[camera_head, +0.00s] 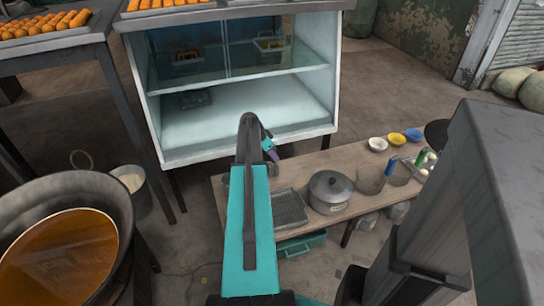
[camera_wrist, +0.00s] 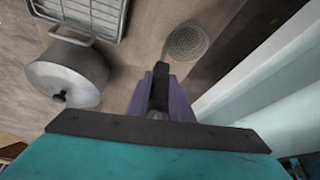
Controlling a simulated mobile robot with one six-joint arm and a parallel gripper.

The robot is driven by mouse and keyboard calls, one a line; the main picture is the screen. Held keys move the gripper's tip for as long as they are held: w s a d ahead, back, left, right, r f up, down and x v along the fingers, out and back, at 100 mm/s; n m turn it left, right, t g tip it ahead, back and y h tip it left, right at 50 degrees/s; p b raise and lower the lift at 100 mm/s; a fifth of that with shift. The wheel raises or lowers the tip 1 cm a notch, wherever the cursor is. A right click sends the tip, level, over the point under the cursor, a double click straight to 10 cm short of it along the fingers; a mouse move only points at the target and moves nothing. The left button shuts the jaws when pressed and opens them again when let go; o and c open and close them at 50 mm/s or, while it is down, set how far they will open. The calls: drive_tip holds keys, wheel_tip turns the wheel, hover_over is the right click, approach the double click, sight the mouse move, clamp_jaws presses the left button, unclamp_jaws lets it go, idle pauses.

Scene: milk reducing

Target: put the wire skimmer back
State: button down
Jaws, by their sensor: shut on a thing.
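The wire skimmer (camera_wrist: 187,42) shows in the wrist view as a round mesh head beyond the fingertips, over the wooden table. My gripper (camera_wrist: 160,78) has purple fingers and is shut on the skimmer's handle, which they largely hide. I cannot tell whether the mesh head touches the table. In the head view my gripper (camera_head: 270,152) is above the table's far left end, in front of the glass cabinet. The skimmer is not clearly visible there, behind my arm.
The wooden table (camera_head: 350,163) holds a wire rack tray (camera_head: 290,208), a lidded pot (camera_head: 330,190), a container (camera_head: 371,180) and several small bowls. The white glass cabinet (camera_head: 240,141) stands close behind my gripper. A large pan of orange liquid (camera_head: 65,258) is at the left.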

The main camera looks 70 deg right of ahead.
drive_tip(key=shift+f, duration=0.1)
drive_tip(key=c, duration=1.6)
unclamp_jaws()
drive_tip(key=v, duration=1.2)
drive_tip(key=shift+p, duration=0.4)
drive_tip(key=shift+w, duration=0.1)
